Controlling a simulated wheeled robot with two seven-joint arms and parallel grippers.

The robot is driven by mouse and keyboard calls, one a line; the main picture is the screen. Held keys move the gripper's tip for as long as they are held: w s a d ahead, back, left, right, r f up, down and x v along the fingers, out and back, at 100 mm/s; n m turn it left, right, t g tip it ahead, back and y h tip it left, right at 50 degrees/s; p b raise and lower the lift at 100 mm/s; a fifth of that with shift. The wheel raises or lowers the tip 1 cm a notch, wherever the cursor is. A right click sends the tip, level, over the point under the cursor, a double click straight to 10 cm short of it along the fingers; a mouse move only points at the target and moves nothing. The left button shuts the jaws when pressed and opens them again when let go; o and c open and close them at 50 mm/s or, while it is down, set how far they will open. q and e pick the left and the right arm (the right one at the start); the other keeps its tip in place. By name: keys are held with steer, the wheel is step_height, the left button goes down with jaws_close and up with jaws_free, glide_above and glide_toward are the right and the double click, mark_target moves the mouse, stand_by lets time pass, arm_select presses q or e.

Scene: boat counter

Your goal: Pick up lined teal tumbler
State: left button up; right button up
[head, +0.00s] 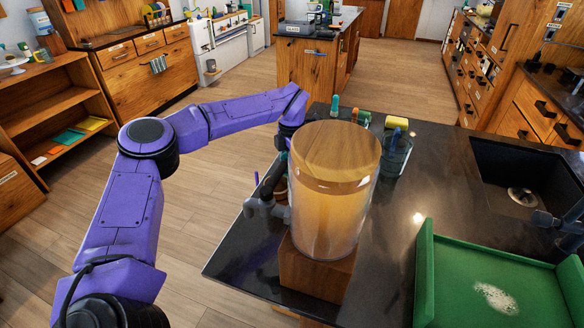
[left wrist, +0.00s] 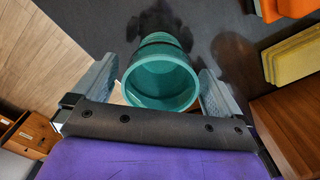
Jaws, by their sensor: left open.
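The teal tumbler (left wrist: 160,82) shows in the left wrist view with its round open mouth toward the camera and dark lines around its outside. It stands between the two grey fingers of my left gripper (left wrist: 158,68), which is open with a finger on each side. I cannot tell whether either finger touches it. In the head view my left gripper (head: 265,208) is partly hidden behind a large jar, near the counter's left edge. I cannot make out the tumbler there. My right gripper is in neither view.
The big wooden-lidded jar (head: 333,205) stands on a wooden block (head: 312,272), close to my left gripper. Behind it are a dark glass container (head: 396,157) and a yellow sponge (head: 397,122). A green tray (head: 428,262) and a sink (head: 520,190) lie right.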

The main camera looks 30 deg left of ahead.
arm_select(q)
steer(key=f, duration=0.2)
steer(key=shift+w+f, duration=0.25)
steer(key=shift+f, duration=0.05)
steer(key=shift+s, duration=0.3)
steer(key=shift+c, duration=0.7)
steer(key=c, duration=1)
steer(key=shift+c, duration=0.3)
steer(key=shift+r, duration=0.1)
